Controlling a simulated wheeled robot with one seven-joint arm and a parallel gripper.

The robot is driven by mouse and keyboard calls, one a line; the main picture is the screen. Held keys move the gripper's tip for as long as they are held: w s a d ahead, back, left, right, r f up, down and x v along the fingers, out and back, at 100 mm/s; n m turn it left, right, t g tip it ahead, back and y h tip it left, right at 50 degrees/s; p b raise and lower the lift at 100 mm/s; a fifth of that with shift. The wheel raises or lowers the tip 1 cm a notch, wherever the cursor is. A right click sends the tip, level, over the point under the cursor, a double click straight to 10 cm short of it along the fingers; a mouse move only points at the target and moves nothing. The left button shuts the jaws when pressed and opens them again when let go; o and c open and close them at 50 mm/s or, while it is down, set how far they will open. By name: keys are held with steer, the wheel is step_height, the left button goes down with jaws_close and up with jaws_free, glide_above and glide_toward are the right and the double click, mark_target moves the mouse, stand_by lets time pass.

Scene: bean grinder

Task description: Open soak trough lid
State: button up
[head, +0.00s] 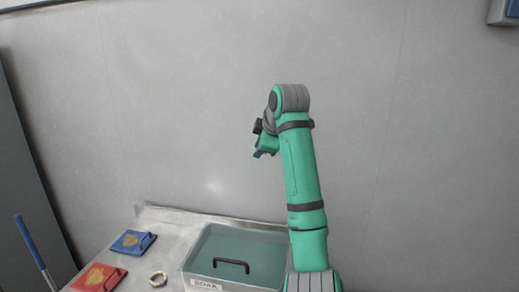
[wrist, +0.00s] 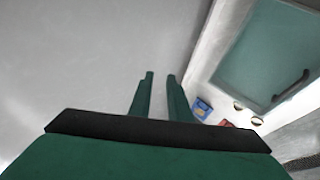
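The soak trough (head: 205,285) stands at the bottom of the head view, with a white "SOAK" label on its front. Its teal lid (head: 255,248) looks shut and has a black bar handle (head: 231,264). In the wrist view the lid (wrist: 262,50) fills the upper right, with the handle (wrist: 290,88) along its near side. My gripper (head: 264,148) is up in the air, well above the trough and apart from the handle. In the wrist view my gripper's two fingers (wrist: 160,75) stand apart with nothing between them. My own arm partly covers the trough's right side.
A blue board (head: 132,242) and a red board (head: 98,278), each with a tan patch, lie on the counter left of the trough. A blue-handled rod (head: 29,242) stands far left. A grey wall (head: 180,90) rises behind.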

steer(key=v, duration=1)
steer(key=shift+s+r, duration=0.25)
steer(key=shift+r, duration=0.05)
steer(key=shift+d, duration=0.1)
